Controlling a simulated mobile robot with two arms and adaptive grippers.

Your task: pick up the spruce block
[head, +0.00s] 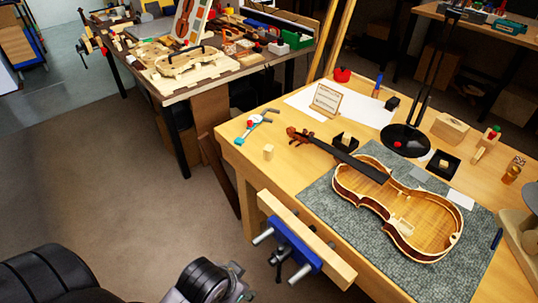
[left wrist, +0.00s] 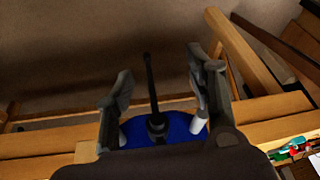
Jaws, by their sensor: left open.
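A small upright pale wood block (head: 268,152), which looks like the spruce block, stands on the left part of the workbench (head: 240,138), left of the violin's scroll. My left gripper (head: 238,282) is at the bottom of the head view, in front of the bench and well apart from the block. In the left wrist view my left gripper (left wrist: 160,65) is open, with nothing held between its fingers. The block is not visible in that view. My right gripper is not in view.
A blue vise (head: 290,244) with a wooden jaw juts from the bench front; it also shows beyond my fingers in the left wrist view (left wrist: 178,131). An open violin body (head: 410,205) lies on a grey mat (head: 340,235).

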